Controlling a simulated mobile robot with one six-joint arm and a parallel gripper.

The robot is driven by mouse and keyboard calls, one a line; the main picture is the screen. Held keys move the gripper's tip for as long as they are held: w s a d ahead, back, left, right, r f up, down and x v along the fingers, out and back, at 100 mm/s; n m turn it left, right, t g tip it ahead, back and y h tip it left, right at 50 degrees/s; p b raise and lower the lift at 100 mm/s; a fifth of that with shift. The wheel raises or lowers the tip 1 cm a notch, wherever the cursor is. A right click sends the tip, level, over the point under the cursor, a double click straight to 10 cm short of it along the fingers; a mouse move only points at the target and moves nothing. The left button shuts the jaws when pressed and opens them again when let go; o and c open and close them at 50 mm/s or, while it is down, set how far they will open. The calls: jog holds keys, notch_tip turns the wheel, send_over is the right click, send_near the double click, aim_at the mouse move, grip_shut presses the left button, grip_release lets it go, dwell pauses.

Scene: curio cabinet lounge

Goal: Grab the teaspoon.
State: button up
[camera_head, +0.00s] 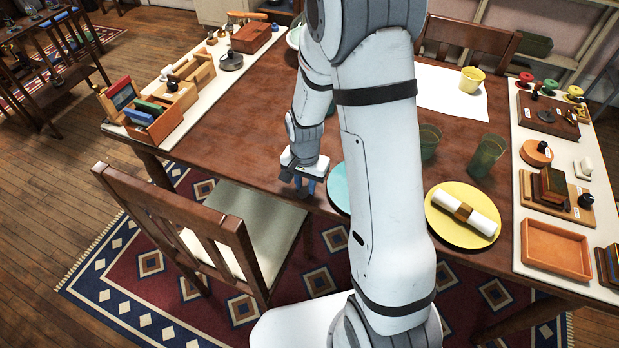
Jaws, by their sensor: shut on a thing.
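My gripper (304,184) is low over the near edge of the brown table (240,140), just left of a turquoise plate (338,188). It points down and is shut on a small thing. That thing is mostly hidden by the fingers, and I cannot make out its shape. I cannot pick out a teaspoon anywhere in this view. My arm covers the middle of the table and part of the turquoise plate.
A yellow plate (437,222) with a rolled napkin (478,218) and green tumblers (487,155) stand right of my arm. A wooden chair (180,225) stands at the near left. Curio strips line both table sides. The table left of my gripper is clear.

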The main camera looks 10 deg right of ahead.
jog(key=shift+c, duration=1.1)
